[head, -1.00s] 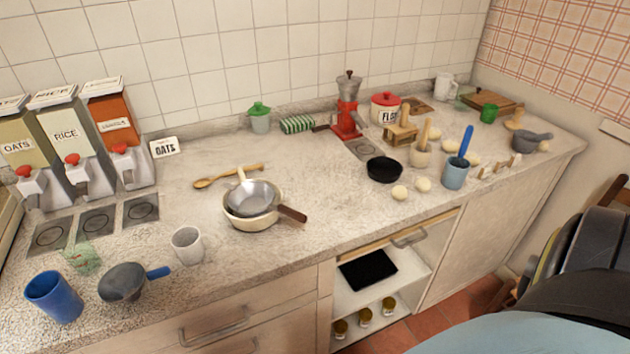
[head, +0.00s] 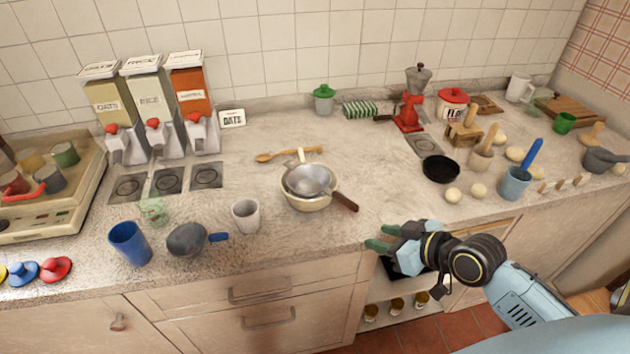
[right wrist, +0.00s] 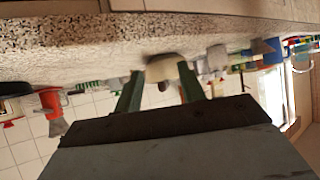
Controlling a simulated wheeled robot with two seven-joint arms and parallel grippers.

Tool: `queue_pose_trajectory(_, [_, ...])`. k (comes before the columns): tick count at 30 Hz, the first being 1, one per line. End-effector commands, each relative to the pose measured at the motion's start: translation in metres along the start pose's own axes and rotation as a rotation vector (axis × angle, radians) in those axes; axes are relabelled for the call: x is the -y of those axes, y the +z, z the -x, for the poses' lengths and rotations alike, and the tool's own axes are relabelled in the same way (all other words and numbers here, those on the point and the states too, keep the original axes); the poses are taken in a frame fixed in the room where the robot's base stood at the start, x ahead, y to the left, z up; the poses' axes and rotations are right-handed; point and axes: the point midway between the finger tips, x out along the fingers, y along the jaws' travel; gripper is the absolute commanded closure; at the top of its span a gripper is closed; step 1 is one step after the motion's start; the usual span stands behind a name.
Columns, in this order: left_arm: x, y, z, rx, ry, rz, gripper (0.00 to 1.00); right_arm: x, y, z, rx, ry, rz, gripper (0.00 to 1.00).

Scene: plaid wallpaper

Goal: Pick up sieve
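A grey metal sieve (head: 308,180) with a pale handle rests in a cream pan (head: 306,203) with a brown handle, in the middle of the counter. My right gripper (head: 382,238) is at the counter's front edge, to the right of and nearer than the pan. Its two green fingers stand apart with nothing between them. In the right wrist view the cream pan (right wrist: 165,68) shows beyond the open fingers (right wrist: 158,85); the sieve is hard to make out there. My left gripper is not in view.
A grey bowl-shaped utensil with a blue handle (head: 188,240), a white mug (head: 246,216) and a blue cup (head: 130,243) stand left of the pan. A wooden spoon (head: 288,154) lies behind it. A black pan (head: 440,168) and eggs sit to the right.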

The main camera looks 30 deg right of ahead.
Motion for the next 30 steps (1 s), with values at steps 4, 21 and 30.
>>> queue_pose_trajectory(4, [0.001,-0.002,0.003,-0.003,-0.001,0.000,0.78,-0.006,-0.052,0.020,-0.132,-0.026,0.037,0.60])
queue_pose_trajectory(21, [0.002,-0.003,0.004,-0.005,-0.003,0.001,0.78,-0.006,-0.076,-0.047,-0.170,-0.030,0.038,0.60])
queue_pose_trajectory(30, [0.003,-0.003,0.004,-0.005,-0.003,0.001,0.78,-0.006,-0.080,-0.070,-0.169,-0.031,0.037,0.60])
